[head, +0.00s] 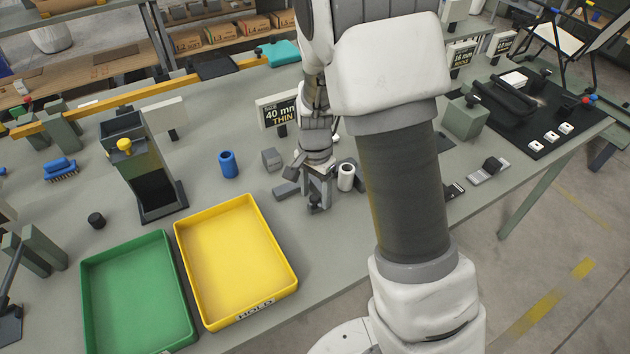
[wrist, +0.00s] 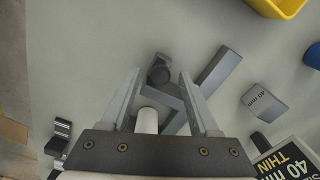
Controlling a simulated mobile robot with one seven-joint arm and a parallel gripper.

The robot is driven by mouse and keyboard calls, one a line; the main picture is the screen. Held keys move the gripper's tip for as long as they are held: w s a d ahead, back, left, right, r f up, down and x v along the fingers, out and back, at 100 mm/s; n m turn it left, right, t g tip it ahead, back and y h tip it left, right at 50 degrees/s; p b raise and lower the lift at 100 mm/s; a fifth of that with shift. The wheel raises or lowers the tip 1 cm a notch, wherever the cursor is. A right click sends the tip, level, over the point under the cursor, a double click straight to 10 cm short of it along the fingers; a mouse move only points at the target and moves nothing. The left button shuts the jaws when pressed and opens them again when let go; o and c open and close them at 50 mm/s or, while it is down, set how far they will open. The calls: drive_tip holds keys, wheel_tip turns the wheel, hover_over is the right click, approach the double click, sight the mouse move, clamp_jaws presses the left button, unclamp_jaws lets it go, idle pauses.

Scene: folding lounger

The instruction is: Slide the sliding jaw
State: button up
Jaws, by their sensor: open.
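A grey measuring tool (wrist: 216,72) with angled bars lies on the bench; it also shows in the head view (head: 287,190), partly hidden by my gripper. I cannot tell whether either finger touches the knob. A white cylinder (wrist: 147,121) stands close by, partly hidden behind my gripper.
A grey block marked 40 mm (wrist: 264,101) stands beside the tool, near a "40 mm THIN" sign (head: 280,113). A blue cylinder (head: 228,164), a yellow tray (head: 290,268) and a green tray (head: 90,300) are to the left. Bare bench lies in front of my gripper.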

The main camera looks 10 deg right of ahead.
sight(315, 197)
wheel_tip(315, 197, up, 17)
drive_tip(key=p, duration=0.2)
drive_tip(key=shift+r, duration=0.2)
idle(0.4)
drive_tip(key=s+d+r+n+t, duration=0.2)
drive_tip(key=s+r+n, duration=0.2)
drive_tip(key=s, duration=0.5)
drive_tip(key=s+d+r+n+t, duration=0.1)
drive_tip(key=s+r+n+t, duration=0.2)
drive_tip(key=s, duration=0.7)
wheel_tip(315, 197, up, 2)
drive_tip(key=n, duration=0.3)
drive_tip(key=shift+s+d+r+t, duration=0.15)
drive_tip(key=shift+d+r+t, duration=0.05)
drive_tip(key=shift+d+t, duration=0.15)
